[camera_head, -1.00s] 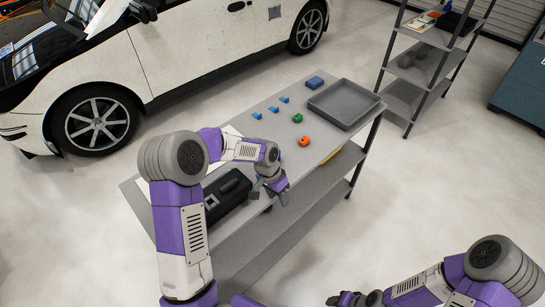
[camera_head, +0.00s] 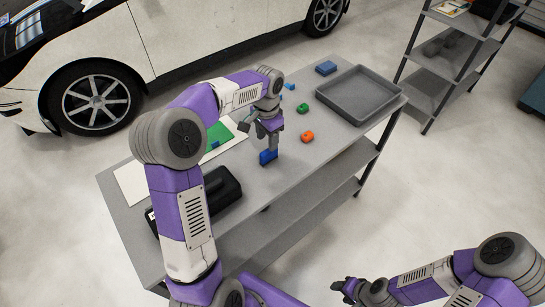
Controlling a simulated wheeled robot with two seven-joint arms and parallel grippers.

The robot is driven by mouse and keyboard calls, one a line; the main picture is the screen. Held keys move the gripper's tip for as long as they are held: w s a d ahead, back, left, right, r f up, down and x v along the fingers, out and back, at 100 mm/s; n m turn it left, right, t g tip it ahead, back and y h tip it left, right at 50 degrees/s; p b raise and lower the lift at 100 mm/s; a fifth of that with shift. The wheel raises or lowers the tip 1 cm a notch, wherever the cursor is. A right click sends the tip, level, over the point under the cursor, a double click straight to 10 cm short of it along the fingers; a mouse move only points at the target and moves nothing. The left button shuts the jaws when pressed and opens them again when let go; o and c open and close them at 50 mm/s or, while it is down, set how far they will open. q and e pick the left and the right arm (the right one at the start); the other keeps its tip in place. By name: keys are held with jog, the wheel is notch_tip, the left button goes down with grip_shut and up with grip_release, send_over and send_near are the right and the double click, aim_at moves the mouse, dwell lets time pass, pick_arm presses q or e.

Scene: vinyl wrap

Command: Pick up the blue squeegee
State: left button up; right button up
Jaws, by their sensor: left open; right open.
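A blue piece (camera_head: 268,157) sits at the front part of the grey table, directly below the lower finger of my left gripper (camera_head: 257,136). I cannot tell whether the finger touches it. The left gripper is open, with its fingers spread over the table and nothing seen between them. A smaller blue piece (camera_head: 289,86) lies further back, and a blue block (camera_head: 326,68) lies near the tray. Which of them is the squeegee is too small to tell. My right gripper (camera_head: 345,288) is open and empty, in front of the table.
The grey table (camera_head: 235,165) also holds a grey tray (camera_head: 352,112), a green piece (camera_head: 303,108), an orange piece (camera_head: 307,137), a black case (camera_head: 218,192) and a white sheet with green (camera_head: 132,182). A car (camera_head: 190,30) stands behind. A shelf rack (camera_head: 440,70) stands right.

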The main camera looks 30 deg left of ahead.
aim_at(269, 154)
pick_arm(q)
jog(key=shift+w+f+b, duration=0.15)
jog(key=shift+f+b, duration=0.1)
jog(key=shift+f, duration=0.3)
jog(key=shift+w+f+b, duration=0.15)
jog(key=shift+f+b, duration=0.05)
jog(key=shift+f, duration=0.3)
jog(key=shift+s+f, duration=0.1)
jog(key=shift+f, duration=0.7)
jog(key=f, duration=0.2)
jog(key=f+b, duration=0.2)
jog(key=f, duration=0.1)
jog(key=shift+w+f, duration=0.3)
grip_shut()
jog(key=shift+r+p, duration=1.35)
jog(key=shift+r, duration=3.75)
pick_arm(e)
jog(key=shift+w+f, duration=0.25)
jog(key=shift+f, duration=0.3)
